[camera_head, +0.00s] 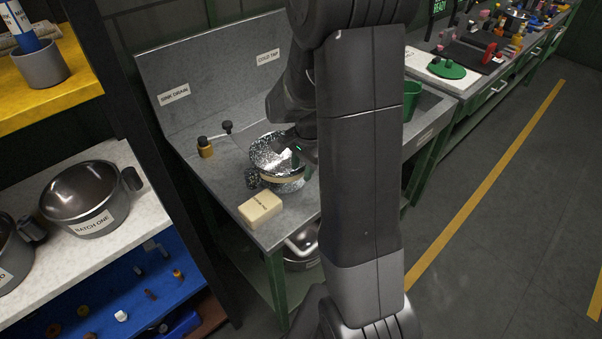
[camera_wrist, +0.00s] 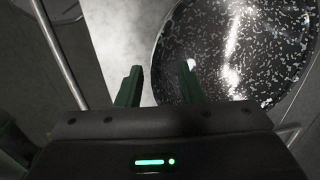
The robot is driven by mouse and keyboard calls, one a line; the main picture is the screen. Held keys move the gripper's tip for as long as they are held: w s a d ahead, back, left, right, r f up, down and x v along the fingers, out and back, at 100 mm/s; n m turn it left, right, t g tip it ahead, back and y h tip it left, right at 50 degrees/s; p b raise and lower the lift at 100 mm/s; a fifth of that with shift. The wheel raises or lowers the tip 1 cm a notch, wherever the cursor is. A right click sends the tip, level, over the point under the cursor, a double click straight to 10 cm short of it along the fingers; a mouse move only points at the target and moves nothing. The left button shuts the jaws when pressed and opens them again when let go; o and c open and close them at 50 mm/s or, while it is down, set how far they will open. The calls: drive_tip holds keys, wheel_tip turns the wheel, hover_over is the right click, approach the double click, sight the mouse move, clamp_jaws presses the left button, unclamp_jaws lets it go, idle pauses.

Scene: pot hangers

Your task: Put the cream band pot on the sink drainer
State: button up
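The cream band pot (camera_head: 268,156) is speckled black and white with a cream stripe low on its side. In the head view it sits on the grey metal sink top (camera_head: 232,188), below the "SINK DRAIN" label (camera_head: 174,95). Its right side is partly hidden by my arm. In the wrist view the speckled pot (camera_wrist: 240,45) fills the upper right. In the head view the fingertips are mostly hidden.
A cream labelled block (camera_head: 261,209) lies just in front of the pot. A brass-coloured fitting (camera_head: 205,148) and a black knob stand behind it. A metal pot (camera_head: 303,243) is under the bench. A "BATCH ONE" pot (camera_head: 84,197) is on the left shelf. A green bucket (camera_head: 412,96) stands right.

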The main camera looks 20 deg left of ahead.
wheel_tip(320, 180, up, 9)
drive_tip(key=d, duration=0.1)
drive_tip(key=shift+s+d, duration=0.15)
approach(299, 187)
drive_tip(key=f, duration=0.3)
drive_tip(key=a+f, duration=0.1)
drive_tip(key=f, duration=0.1)
drive_tip(key=shift+w, duration=0.35)
drive_tip(key=shift+w+a+r, duration=0.15)
drive_tip(key=shift+r, duration=1.75)
